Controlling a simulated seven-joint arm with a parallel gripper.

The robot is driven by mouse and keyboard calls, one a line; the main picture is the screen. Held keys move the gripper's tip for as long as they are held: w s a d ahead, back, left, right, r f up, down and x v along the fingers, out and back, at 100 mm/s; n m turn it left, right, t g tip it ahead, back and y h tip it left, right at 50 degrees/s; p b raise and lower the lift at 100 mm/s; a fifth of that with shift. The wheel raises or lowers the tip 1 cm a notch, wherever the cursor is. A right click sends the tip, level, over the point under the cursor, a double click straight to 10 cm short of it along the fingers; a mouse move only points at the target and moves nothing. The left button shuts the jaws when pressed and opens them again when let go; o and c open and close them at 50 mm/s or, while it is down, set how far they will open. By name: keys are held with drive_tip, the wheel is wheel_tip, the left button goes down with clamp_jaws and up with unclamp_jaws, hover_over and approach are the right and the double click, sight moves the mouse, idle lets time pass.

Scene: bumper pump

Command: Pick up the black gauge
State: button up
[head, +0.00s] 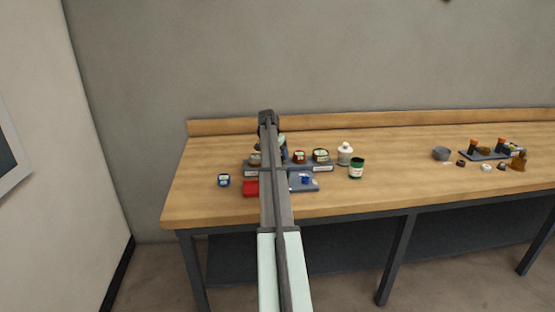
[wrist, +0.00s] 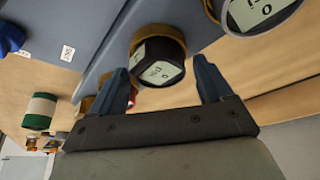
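A black gauge (wrist: 158,58) with a pale display face and a brass-coloured rim is in the middle of the wrist view. My gripper (wrist: 161,68) is open, with one finger on each side of this gauge in the picture. Gaps show between gauge and fingers; I cannot tell how far the fingertips reach along it. A second dark-rimmed gauge (wrist: 262,12) is at the top right.
A red-brown gauge (head: 300,156) stands on the grey tray (head: 322,168). The table between jar and grey bowl (head: 441,153) is clear.

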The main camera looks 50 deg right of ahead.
drive_tip(key=c, duration=1)
drive_tip(key=shift+r, duration=0.1)
